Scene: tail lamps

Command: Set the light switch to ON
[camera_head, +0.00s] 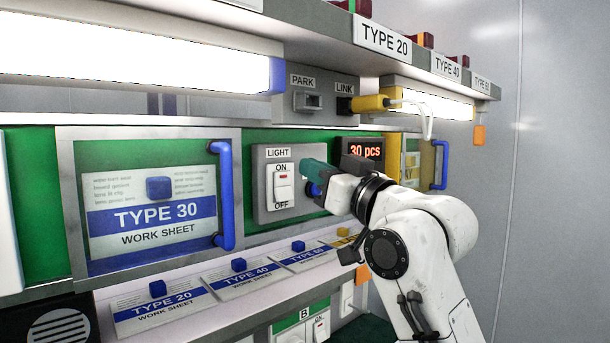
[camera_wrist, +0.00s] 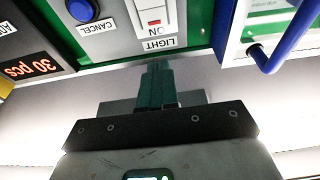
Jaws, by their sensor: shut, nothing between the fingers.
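The light switch (camera_head: 284,187) is a white rocker on a grey plate, with LIGHT and ON above it and OFF below it. A red mark shows near its top. I cannot tell which way the rocker is tilted. My gripper (camera_head: 308,170) has green fingers, shut and empty, just right of the switch in the head view. The rocker (camera_wrist: 152,14) is cut off at the top edge there. I cannot tell whether the fingers touch the panel.
A "30 pcs" display (camera_head: 366,151) is to the right. A blue handle (camera_head: 224,195) sticks out left of the switch. A grey box with PARK and LINK (camera_head: 318,98) hangs above. Work sheets lie below.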

